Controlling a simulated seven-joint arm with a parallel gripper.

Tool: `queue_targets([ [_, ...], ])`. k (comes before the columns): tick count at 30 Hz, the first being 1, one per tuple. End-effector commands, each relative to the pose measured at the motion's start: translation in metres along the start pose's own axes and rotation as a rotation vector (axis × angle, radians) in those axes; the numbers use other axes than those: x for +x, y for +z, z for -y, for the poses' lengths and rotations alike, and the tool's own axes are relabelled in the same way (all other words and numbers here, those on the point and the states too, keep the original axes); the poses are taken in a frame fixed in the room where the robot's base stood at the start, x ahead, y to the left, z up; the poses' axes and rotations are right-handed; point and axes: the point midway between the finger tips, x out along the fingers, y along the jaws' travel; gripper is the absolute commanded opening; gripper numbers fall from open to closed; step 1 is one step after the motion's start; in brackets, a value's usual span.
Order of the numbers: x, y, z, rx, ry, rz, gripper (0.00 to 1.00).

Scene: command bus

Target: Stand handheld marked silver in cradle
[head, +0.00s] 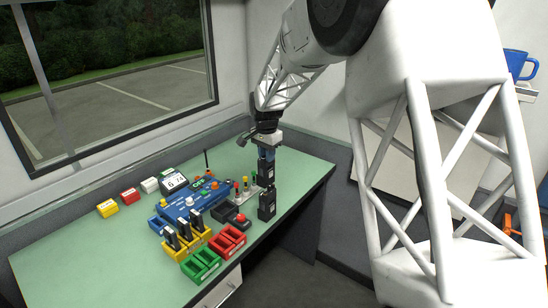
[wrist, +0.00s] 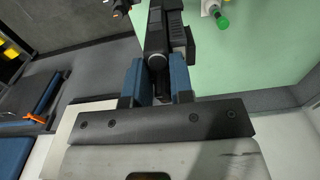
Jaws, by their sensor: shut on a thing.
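My gripper (head: 265,152), with blue fingers, points down over the right part of the green desk. It is shut on a black handheld (head: 267,205), which hangs upright below it near the desk's right edge. In the wrist view the handheld (wrist: 157,35) lies between the two blue fingers (wrist: 156,80), its round knob close to them. I cannot make out a silver mark on it. Several black handhelds (head: 184,231) stand in yellow holders (head: 186,246) at the desk's front. A low black holder (head: 222,212) sits left of the held handheld; I cannot tell whether it is the cradle.
Small bottles (head: 245,184) stand close left of the held handheld. The desk's left side (head: 75,255) is clear.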

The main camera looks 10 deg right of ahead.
Motion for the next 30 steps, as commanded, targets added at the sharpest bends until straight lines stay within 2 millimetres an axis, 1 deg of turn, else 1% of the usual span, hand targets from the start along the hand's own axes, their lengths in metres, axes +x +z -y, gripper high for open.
queue_targets([
  [3, 0.000, 0.022, 0.016, -0.003, -0.002, -0.001, 0.00],
  [5, 0.001, 0.033, 0.024, -0.005, -0.001, 0.000, 0.00],
  [9, 0.002, 0.062, 0.040, -0.011, 0.001, 0.004, 0.00],
  [15, 0.004, 0.103, 0.060, -0.018, 0.006, 0.010, 0.00],
  [18, 0.005, 0.119, 0.068, -0.020, 0.008, 0.012, 0.00],
  [21, 0.006, 0.133, 0.074, -0.023, 0.009, 0.013, 0.00],
  [24, 0.006, 0.140, 0.077, -0.023, 0.010, 0.014, 0.00],
  [30, 0.007, 0.146, 0.079, -0.023, 0.011, 0.015, 0.00],
])
